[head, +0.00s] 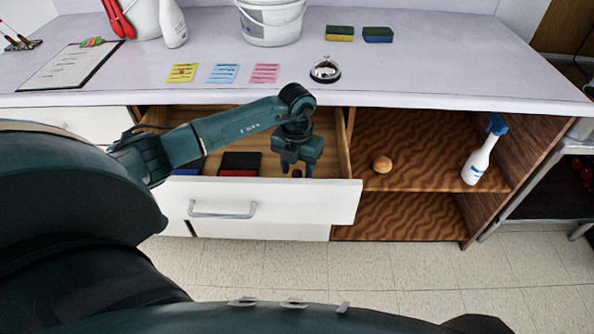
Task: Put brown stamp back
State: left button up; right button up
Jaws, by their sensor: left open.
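The drawer (270,203) under the counter is pulled open. My left gripper (297,170) points down into it, near its right end, with its fingers apart. A small brown thing (297,174), probably the brown stamp, shows low between the fingertips, inside the drawer. Its lower part is hidden by the drawer front, and I cannot tell if the fingers touch it. A dark pad with a red edge (240,163) lies left of the gripper in the drawer. A blue pad (187,171) is farther left, partly hidden by my arm. My right gripper is not in view.
On the counter (420,75) are sticky notes (223,74), a bell (325,70), sponges (378,35), a bucket (271,22) and a clipboard (70,67). Right of the drawer, an open shelf holds a round orange-brown thing (382,165) and a spray bottle (480,160).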

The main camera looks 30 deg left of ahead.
aim_at(297, 172)
pick_arm(q)
notch_tip(297, 172, up, 11)
dwell(0.3)
jog(key=shift+f, duration=0.15)
dwell(0.3)
